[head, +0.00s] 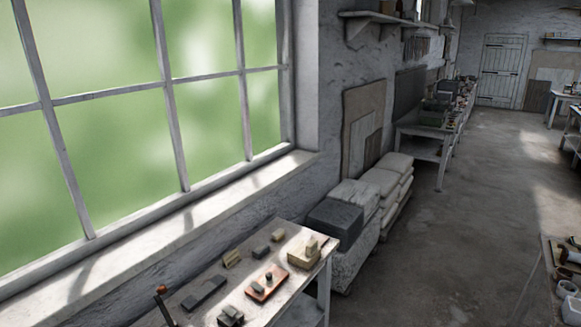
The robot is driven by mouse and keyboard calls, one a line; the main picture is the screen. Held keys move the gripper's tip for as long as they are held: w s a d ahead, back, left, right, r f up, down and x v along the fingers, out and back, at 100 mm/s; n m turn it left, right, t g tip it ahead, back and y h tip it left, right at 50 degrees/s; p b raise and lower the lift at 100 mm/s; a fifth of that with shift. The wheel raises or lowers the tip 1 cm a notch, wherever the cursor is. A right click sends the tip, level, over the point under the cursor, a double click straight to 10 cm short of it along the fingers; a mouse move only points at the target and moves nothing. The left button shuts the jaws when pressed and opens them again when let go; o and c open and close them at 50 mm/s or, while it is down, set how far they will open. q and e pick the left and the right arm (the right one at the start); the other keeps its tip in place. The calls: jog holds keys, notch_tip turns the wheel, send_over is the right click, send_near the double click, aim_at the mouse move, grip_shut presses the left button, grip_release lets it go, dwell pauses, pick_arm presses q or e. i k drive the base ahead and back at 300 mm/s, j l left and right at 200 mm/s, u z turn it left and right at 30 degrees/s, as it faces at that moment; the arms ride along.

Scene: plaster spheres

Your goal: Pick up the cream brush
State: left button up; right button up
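I cannot make out the cream brush for certain. A cream block-like item (304,254) with a small upright piece on it sits at the right end of the near table (285,299); I cannot tell whether it is a brush. A small yellowish item (232,259) lies farther left on the same table and is too small to name. Neither of my grippers shows in the head view.
The near table under the window also holds a brown board (267,285) with small pieces and several dark blocks. A second table edge (548,247) at the lower right carries dark items and a white cup (568,290). Open floor (440,240) lies between them.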

aim_at(277, 235)
jog(key=i+l+u, duration=0.1)
jog(key=i+l, duration=0.25)
jog(key=i+l+u, duration=0.1)
jog(key=i+l, duration=0.55)
jog(key=l, duration=0.15)
jog(key=i+l+u, duration=0.15)
jog(key=i+l, duration=0.15)
jog(key=i+l+u, duration=0.1)
jog(key=i+l, duration=0.2)
jog(key=l, duration=0.25)
jog(key=i+l+u, duration=0.1)
jog(key=i+l, duration=0.15)
jog(key=l, duration=0.2)
jog(key=i+l+u, duration=0.25)
jog(key=i+l, duration=0.7)
jog(key=i+l+u, duration=0.15)
jog(key=i, duration=0.45)
jog(key=j, duration=0.05)
